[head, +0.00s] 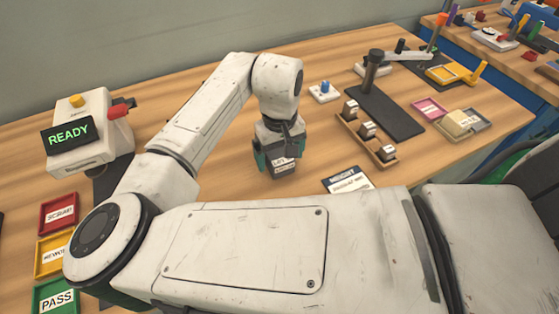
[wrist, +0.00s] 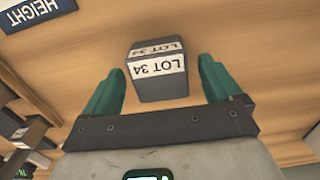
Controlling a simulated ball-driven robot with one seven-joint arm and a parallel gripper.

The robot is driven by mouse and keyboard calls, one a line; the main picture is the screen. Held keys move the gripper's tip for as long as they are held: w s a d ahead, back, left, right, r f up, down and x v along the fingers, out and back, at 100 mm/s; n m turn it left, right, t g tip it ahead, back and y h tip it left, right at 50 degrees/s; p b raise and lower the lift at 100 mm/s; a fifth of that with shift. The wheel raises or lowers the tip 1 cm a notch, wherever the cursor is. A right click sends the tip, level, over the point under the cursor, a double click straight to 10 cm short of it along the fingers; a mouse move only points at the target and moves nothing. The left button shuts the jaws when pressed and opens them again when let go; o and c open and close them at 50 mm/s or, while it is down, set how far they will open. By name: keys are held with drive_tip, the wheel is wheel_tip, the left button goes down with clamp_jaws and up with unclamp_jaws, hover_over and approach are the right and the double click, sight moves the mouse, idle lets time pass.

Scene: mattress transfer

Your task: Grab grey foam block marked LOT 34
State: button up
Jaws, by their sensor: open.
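The grey foam block (wrist: 158,88) marked LOT 34 shows upside down in the wrist view, with white labels on two faces. My gripper (wrist: 162,64) is open, its two green fingers on either side of the block. A gap shows on both sides, wider on the right, and neither finger appears to touch it. In the head view my gripper (head: 275,160) points down at the table, and the block's white label (head: 284,165) shows between the fingers. Most of the block is hidden there.
A wooden rack (head: 368,143) with several labelled grey blocks stands to the right, beside a dark stand (head: 390,112). A HEIGHT card (head: 346,182) lies nearer. A READY device (head: 85,135) and the SCRAP tray (head: 59,214), REWORK tray (head: 55,257) and PASS tray (head: 57,299) are at left.

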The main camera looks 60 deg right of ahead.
drive_tip(key=shift+f, duration=0.3)
drive_tip(key=shift+c, duration=0.2)
drive_tip(key=c, duration=1)
drive_tip(key=shift+r, duration=0.1)
